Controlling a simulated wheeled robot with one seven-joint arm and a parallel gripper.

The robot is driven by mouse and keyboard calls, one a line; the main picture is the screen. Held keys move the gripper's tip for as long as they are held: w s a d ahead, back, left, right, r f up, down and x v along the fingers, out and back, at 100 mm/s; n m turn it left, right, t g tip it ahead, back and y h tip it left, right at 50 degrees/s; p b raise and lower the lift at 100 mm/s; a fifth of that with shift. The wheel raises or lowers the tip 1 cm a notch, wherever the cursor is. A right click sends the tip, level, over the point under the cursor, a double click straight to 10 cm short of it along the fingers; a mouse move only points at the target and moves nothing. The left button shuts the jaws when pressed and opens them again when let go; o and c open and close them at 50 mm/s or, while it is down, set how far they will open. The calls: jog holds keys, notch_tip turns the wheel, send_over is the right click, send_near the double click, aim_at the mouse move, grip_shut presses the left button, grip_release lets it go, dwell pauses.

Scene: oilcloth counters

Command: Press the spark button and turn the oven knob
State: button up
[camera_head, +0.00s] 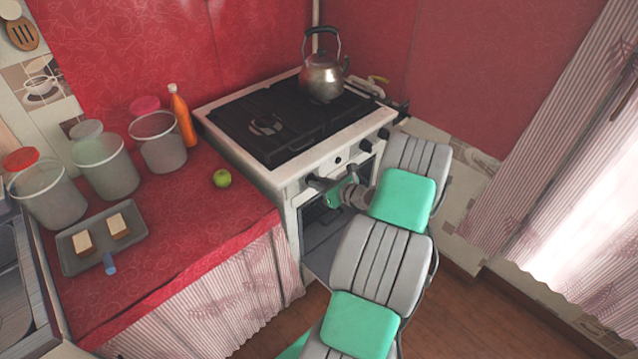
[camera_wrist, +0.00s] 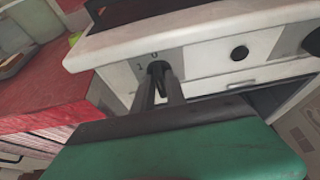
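The white stove (camera_head: 285,180) has dark controls on its front panel. My gripper (camera_wrist: 162,75) is at the left knob, which has a "1" and a "0" marked above it. Its two dark fingers are close together, one on each side of the knob's narrow grip, and appear shut on it. The fingers hide most of this knob (camera_wrist: 155,67). A round black button (camera_wrist: 239,52) sits to the right on the panel, clear of the fingers; it also shows in the head view (camera_head: 338,160). In the head view my gripper (camera_head: 318,184) reaches the panel's left end.
More knobs (camera_head: 367,146) stick out at the panel's right. A kettle (camera_head: 323,78) stands on the hob. The red counter (camera_head: 190,215) on the left holds an apple (camera_head: 222,178), an orange bottle (camera_head: 183,118), several canisters and a tray (camera_head: 75,262). The oven door is below the panel.

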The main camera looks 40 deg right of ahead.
grip_shut()
